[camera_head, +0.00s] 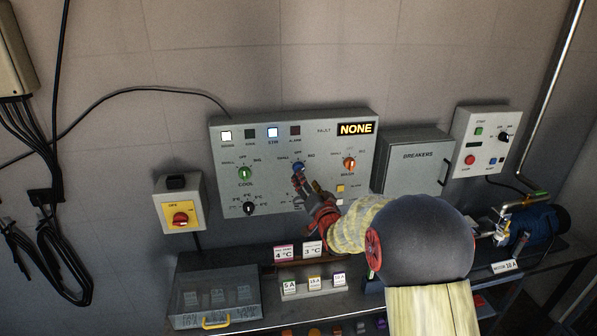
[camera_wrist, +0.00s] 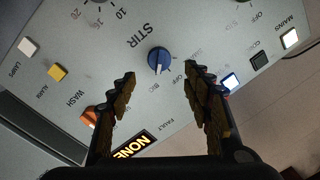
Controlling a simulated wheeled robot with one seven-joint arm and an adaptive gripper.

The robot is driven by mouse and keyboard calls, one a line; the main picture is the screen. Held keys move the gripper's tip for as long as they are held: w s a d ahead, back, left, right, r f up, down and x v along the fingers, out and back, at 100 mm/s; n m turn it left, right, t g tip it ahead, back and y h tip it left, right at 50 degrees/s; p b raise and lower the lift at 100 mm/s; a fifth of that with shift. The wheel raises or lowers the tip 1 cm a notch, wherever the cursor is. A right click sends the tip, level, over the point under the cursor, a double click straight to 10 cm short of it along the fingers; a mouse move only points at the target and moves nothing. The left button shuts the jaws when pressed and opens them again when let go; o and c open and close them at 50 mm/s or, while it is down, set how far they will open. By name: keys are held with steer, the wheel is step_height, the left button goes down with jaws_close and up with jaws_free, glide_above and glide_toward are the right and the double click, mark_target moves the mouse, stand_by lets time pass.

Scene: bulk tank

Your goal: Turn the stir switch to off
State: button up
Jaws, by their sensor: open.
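The stir switch is a blue knob with a white mark, below the STIR label in the wrist view (camera_wrist: 159,58). Its mark points down in that picture, seemingly nearer the label that reads like BIG than OFF. In the head view the knob (camera_head: 298,166) shows just above my fingertips, its lower part covered. My gripper (camera_head: 299,178) reaches up to the grey control panel (camera_head: 225,160). In the wrist view my gripper (camera_wrist: 159,74) is open, one finger on each side of the knob, with gaps visible. I cannot tell how far the fingertips are from the panel face.
The panel also bears a green COOL knob (camera_head: 245,173), an orange WASH knob (camera_head: 349,163), a black knob (camera_head: 249,208) and a lit blue STIR lamp (camera_head: 272,132). The fault display (camera_head: 356,128) reads NONE. A breaker box (camera_head: 415,160) is to the right, and a bench with cards is below.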

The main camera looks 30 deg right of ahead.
steer(key=w+d+b, duration=0.1)
steer(key=w, duration=0.6)
steer(key=shift+d, duration=0.2)
steer(key=c, duration=1.2)
steer(key=shift+o, duration=0.2)
